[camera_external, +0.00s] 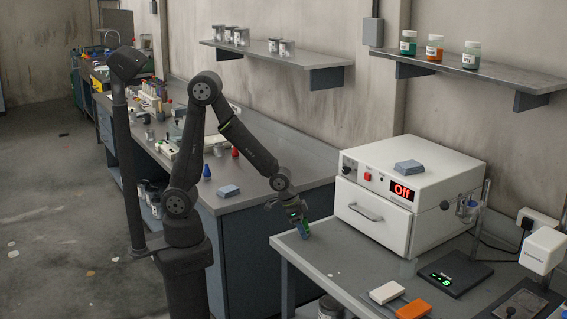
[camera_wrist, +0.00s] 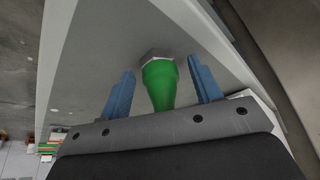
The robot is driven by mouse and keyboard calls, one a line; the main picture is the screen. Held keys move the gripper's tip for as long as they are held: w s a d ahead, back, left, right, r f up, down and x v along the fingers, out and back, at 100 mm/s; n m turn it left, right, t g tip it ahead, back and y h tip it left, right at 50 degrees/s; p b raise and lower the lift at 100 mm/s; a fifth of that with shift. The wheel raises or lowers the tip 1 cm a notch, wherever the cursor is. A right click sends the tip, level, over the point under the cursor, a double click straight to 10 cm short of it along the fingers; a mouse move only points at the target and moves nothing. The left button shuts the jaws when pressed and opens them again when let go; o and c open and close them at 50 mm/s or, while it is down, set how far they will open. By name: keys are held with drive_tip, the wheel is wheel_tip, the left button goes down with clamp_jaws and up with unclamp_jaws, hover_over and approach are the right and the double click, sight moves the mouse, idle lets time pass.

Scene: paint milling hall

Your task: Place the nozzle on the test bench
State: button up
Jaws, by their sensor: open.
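A green nozzle (camera_wrist: 160,85) with a grey hexagonal end stands between the fingers of my gripper (camera_wrist: 161,67) in the wrist view. Its grey end points away from the gripper and appears to rest on the bench surface. My gripper is open, with a gap on each side of the nozzle. In the external view my gripper (camera_external: 303,230) is low at the left end of the grey bench (camera_external: 322,256), left of the white oven. The nozzle shows there only as a small green patch, mostly hidden by the blue fingers.
The white oven (camera_external: 375,232), its display reading "Off", stands right of my gripper. A blue cone (camera_external: 206,172) and a red cone (camera_external: 235,153) stand on the other workbench (camera_external: 290,160).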

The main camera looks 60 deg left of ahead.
drive_tip(key=v, duration=1.2)
idle(0.3)
drive_tip(key=x, duration=1.2)
drive_tip(key=shift+r, duration=0.2)
